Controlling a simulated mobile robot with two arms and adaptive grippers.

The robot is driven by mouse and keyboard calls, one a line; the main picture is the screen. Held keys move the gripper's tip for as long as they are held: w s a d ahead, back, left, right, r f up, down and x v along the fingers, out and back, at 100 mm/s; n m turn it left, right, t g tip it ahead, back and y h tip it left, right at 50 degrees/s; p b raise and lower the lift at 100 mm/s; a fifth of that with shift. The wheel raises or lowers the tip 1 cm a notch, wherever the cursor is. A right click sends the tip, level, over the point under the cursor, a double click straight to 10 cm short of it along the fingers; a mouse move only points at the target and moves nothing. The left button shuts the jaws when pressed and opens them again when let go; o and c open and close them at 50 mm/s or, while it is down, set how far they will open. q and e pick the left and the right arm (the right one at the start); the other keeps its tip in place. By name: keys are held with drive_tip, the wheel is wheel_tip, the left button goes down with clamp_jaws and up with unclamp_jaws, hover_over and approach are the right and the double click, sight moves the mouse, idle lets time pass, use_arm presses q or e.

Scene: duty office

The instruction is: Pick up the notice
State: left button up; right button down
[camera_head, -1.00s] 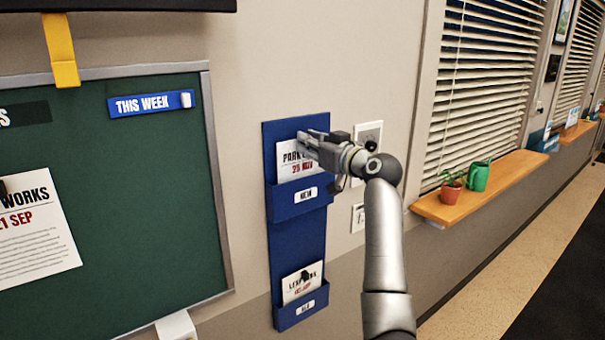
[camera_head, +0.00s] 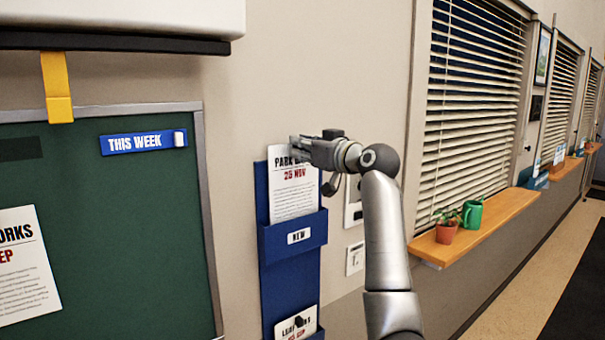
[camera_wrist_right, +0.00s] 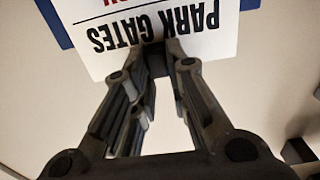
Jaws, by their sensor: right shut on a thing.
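The white notice (camera_head: 292,195) headed "PARK" with "25 NOV" in red stands raised in the upper pocket, labelled NEW, of a blue wall holder (camera_head: 292,245). Its lower end is hidden behind the pocket front. My right gripper (camera_head: 300,146) is shut on the notice's top edge. In the right wrist view the notice (camera_wrist_right: 215,38) reads "PARK GATES" upside down, and the fingertips (camera_wrist_right: 158,50) meet at its edge. My left gripper is not in view.
Another notice (camera_head: 296,325) sits in the lower pocket. A green board (camera_head: 110,230) with a pinned notice (camera_head: 22,265) hangs at left. Wall switches (camera_head: 355,258) are beside the holder. A wooden sill (camera_head: 490,222) with a potted plant (camera_head: 446,228) and green mug (camera_head: 472,213) is at right.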

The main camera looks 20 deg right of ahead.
wheel_tip(320, 180, up, 19)
drive_tip(key=shift+r, duration=0.15)
idle(0.5)
idle(0.6)
